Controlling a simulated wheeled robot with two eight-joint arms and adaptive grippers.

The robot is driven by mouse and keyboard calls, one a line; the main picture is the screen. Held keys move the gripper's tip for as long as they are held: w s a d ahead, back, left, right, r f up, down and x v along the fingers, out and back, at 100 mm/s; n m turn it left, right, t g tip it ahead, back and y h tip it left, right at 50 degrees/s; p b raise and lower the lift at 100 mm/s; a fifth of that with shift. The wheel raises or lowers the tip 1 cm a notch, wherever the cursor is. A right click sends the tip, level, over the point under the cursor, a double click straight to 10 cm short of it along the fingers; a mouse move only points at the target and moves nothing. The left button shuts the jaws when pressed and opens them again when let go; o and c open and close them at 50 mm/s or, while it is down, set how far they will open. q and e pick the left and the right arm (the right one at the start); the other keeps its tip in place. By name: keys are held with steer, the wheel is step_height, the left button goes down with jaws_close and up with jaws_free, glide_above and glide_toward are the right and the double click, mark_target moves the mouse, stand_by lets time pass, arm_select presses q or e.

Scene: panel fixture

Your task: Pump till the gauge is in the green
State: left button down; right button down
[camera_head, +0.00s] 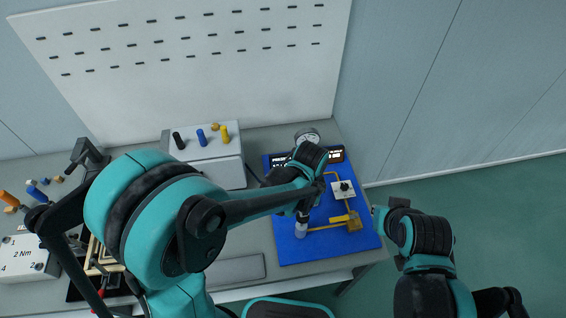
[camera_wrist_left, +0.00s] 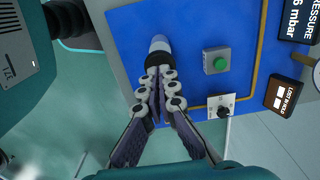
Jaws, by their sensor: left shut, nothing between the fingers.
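My left gripper (camera_head: 303,214) is over the blue panel (camera_head: 365,238), its fingers shut and empty. In the left wrist view its closed fingertips (camera_wrist_left: 160,72) are at a pale, round-topped cylinder (camera_wrist_left: 160,45), likely the pump; I cannot tell whether they touch. The head view shows this cylinder (camera_head: 300,230) just below the fingers. The round gauge (camera_head: 307,135) stands at the panel's back edge; its needle is too small to read. A display (camera_wrist_left: 297,18) reads "PRESSURE" and "6 mbar", possibly cut off. My right gripper (camera_head: 379,212) is right of the panel; its fingers are unclear.
A green button (camera_wrist_left: 219,63), a black knob on a white plate (camera_wrist_left: 222,108) and a "LOST IN HOLD" display (camera_wrist_left: 284,95) are on the panel. A brass-coloured block (camera_head: 353,222) sits near its right edge. A grey box with coloured handles (camera_head: 208,150) stands behind my left arm.

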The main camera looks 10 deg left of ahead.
arm_select(q)
steer(key=shift+f+b, duration=2.5)
steer(key=shift+f, duration=0.35)
steer(key=shift+r+p, duration=2.35)
steer(key=shift+r, duration=0.7)
steer(key=shift+f, duration=0.15)
steer(key=shift+f+b, duration=2.7)
steer(key=shift+f, duration=0.2)
steer(key=shift+r+p, duration=2.3)
steer(key=shift+r, duration=0.7)
step_height(320, 180, up, 5)
steer(key=p, duration=0.4)
